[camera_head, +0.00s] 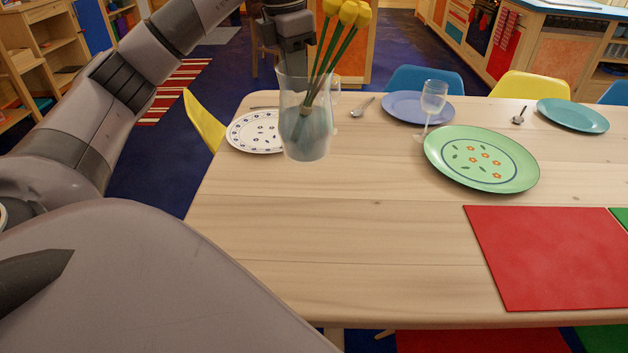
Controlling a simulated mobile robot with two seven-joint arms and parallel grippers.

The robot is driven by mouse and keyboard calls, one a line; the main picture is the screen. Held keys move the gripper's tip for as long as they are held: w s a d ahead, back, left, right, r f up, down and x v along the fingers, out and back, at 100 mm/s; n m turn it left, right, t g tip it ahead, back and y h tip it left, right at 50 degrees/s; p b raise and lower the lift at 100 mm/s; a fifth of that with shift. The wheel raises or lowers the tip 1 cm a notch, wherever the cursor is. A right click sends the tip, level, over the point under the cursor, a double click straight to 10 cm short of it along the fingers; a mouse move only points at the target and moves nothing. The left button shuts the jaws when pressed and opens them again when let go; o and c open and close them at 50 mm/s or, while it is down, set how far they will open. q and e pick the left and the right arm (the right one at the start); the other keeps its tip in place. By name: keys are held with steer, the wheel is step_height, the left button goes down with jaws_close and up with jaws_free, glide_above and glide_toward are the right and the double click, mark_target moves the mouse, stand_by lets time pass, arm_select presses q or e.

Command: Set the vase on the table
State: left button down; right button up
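A clear glass vase (306,135) with several yellow tulips (346,12) shows upright over the far left part of the wooden table (300,220). My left gripper (292,64) comes down from above at the vase's rim and appears shut on it. Its fingertips are partly hidden by the glass and stems. I cannot tell whether the vase's base touches the table. My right gripper is not in view.
A white patterned plate (250,134) lies just left of the vase. A spoon (362,107), a blue plate (408,107), a wine glass (433,99) and a green plate (482,162) lie to the right. A red mat (540,258) lies at front right. The table's front left is bare.

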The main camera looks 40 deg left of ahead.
arm_select(q)
step_height(320, 180, down, 14)
steer(key=shift+f+b, duration=0.2)
steer(key=shift+b, duration=1.05)
steer(key=shift+f, duration=2.65)
steer(key=c, duration=1.3)
jaws_free()
steer(key=shift+s+f, duration=0.1)
steer(key=shift+o, duration=0.7)
